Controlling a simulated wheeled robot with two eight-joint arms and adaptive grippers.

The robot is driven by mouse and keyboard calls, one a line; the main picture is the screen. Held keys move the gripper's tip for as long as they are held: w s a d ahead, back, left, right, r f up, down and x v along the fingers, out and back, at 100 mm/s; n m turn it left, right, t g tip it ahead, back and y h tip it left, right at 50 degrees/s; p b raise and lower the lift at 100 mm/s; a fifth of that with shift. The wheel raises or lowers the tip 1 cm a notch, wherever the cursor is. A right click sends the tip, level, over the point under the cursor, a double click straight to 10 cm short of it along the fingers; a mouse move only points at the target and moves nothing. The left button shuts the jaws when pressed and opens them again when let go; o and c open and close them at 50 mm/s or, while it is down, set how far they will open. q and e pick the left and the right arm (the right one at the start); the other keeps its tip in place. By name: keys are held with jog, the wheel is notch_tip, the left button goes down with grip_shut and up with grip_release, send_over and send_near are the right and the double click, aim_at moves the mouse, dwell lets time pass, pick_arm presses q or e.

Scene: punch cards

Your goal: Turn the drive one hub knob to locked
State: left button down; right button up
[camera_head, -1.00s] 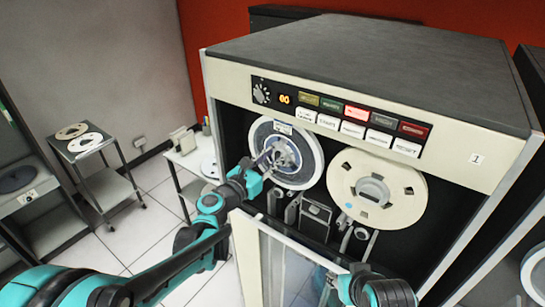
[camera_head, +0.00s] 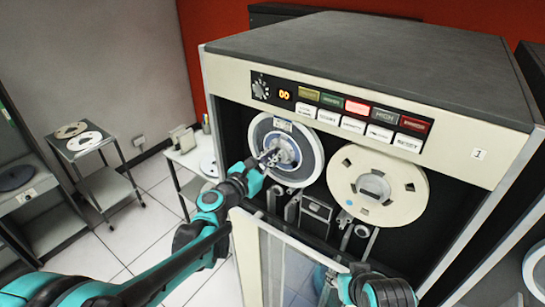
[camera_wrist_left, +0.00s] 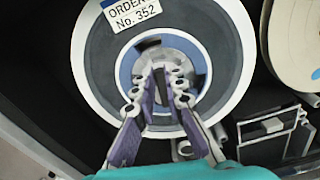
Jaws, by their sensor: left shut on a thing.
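The drive one cabinet (camera_head: 487,175) carries a "1" label and has two reels. The left reel (camera_head: 312,165) is grey with a white label, and its hub knob (camera_head: 288,150) sits at its middle. In the left wrist view that reel (camera_wrist_left: 100,60) has a label reading "ORDER No. 352". My left gripper (camera_head: 270,158) is shut on the hub knob; in the left wrist view its fingers (camera_wrist_left: 165,85) cover much of the hub. My right gripper (camera_head: 345,283) is by the cabinet's open door at the bottom; its jaws are unclear.
The right reel (camera_head: 405,195) is cream coloured. A button panel (camera_head: 345,115) with a lit red button is above the reels. The glass door (camera_head: 246,255) stands open below. A cart with discs (camera_head: 82,152) and a white side table (camera_head: 180,158) stand left.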

pick_arm(q)
jog(key=shift+s+d+f+m+b, duration=0.3)
jog(key=shift+m+b, duration=0.7)
jog(key=shift+m, duration=1.65)
jog(key=shift+s+d+f+m+b, duration=0.15)
jog(key=shift+f+m+b, duration=0.25)
jog(key=shift+m+b, duration=1.45)
jog(key=shift+s+d+f+m+b, duration=0.1)
jog(key=shift+d+f+m+b, duration=0.2)
jog(key=shift+m, duration=3.1)
jog(key=c, duration=1.6)
grip_release()
jog(key=shift+a, duration=0.1)
jog(key=v, duration=1.2)
